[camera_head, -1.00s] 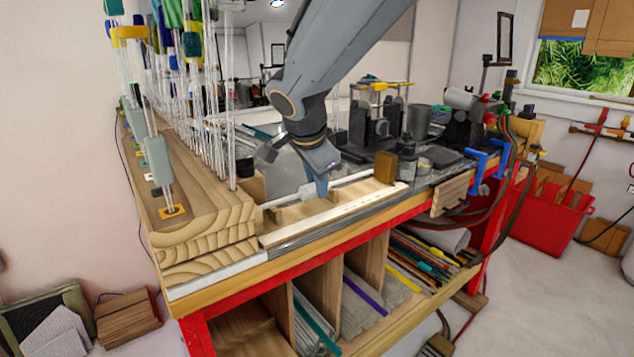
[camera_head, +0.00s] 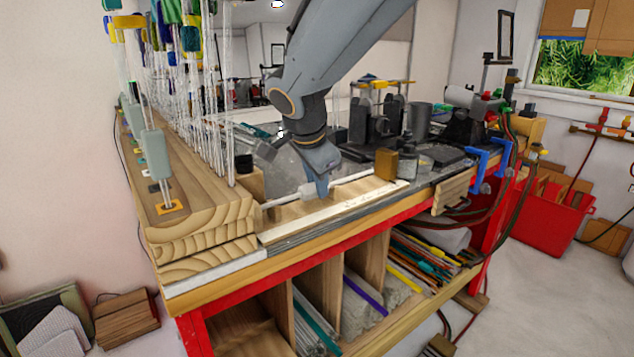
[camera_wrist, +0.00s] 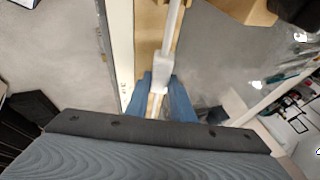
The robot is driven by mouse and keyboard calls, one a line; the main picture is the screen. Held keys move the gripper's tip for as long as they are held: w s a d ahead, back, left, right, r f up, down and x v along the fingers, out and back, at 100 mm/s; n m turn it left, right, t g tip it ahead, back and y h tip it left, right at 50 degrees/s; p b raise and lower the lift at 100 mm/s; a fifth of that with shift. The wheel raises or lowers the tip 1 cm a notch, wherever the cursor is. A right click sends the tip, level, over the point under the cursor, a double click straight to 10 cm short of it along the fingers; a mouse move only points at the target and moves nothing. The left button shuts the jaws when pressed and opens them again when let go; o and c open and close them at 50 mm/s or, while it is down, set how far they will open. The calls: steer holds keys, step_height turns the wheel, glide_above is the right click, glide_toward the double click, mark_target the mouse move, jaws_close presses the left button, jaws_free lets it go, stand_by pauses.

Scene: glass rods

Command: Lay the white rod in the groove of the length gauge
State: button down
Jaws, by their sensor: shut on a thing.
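The length gauge (camera_head: 345,208) is a long wooden piece with a pale marked strip along its front, lying near the bench's front edge. The white rod (camera_head: 350,181) runs lengthwise along the gauge, just behind the strip. My gripper (camera_head: 321,188) is over the gauge, shut on a pale, thicker piece around the rod's middle. In the wrist view the rod (camera_wrist: 175,22) passes between the blue fingers of my gripper (camera_wrist: 159,84), above the gauge's wood (camera_wrist: 147,30). The fingers hide part of the rod. I cannot tell whether the rod touches the groove.
A wooden rack (camera_head: 195,207) with upright glass rods stands close on the left. Burner equipment (camera_head: 375,125) is behind. Shelves with rods lie below the bench.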

steer(key=c, duration=1.5)
jaws_free()
steer(key=shift+o, duration=0.2)
